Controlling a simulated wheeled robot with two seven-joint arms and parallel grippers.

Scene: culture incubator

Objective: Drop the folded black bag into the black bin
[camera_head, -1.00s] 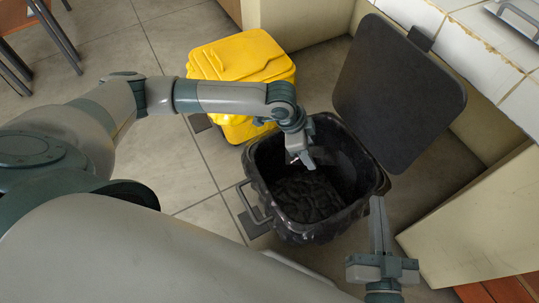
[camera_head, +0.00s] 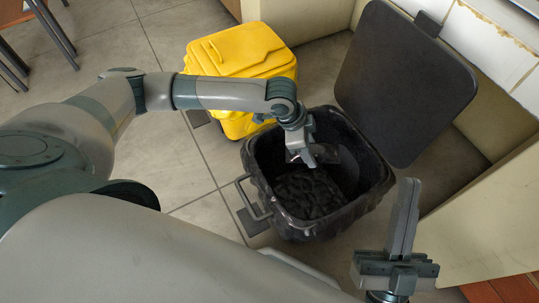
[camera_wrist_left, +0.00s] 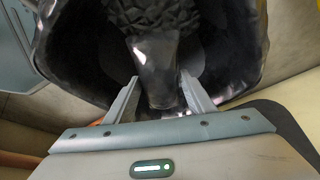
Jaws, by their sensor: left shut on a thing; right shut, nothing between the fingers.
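The black bin (camera_head: 262,190) stands open in the middle of the head view, with a black liner over its rim and dark crumpled stuff at its bottom. My left gripper (camera_head: 318,158) points down inside the bin's mouth. It is shut on the folded black bag, a dark glossy piece (camera_wrist_left: 155,75) between the fingers (camera_wrist_left: 160,90) in the left wrist view. In the head view the bag (camera_head: 347,162) is hard to tell from the dark liner. My right gripper (camera_head: 408,188) is shut and empty, to the right of the bin.
The bin's dark lid (camera_head: 405,85) stands open behind it to the right. A yellow bin (camera_head: 235,60) with a closed lid stands behind it to the left. A pale cabinet side (camera_head: 490,225) is at the right.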

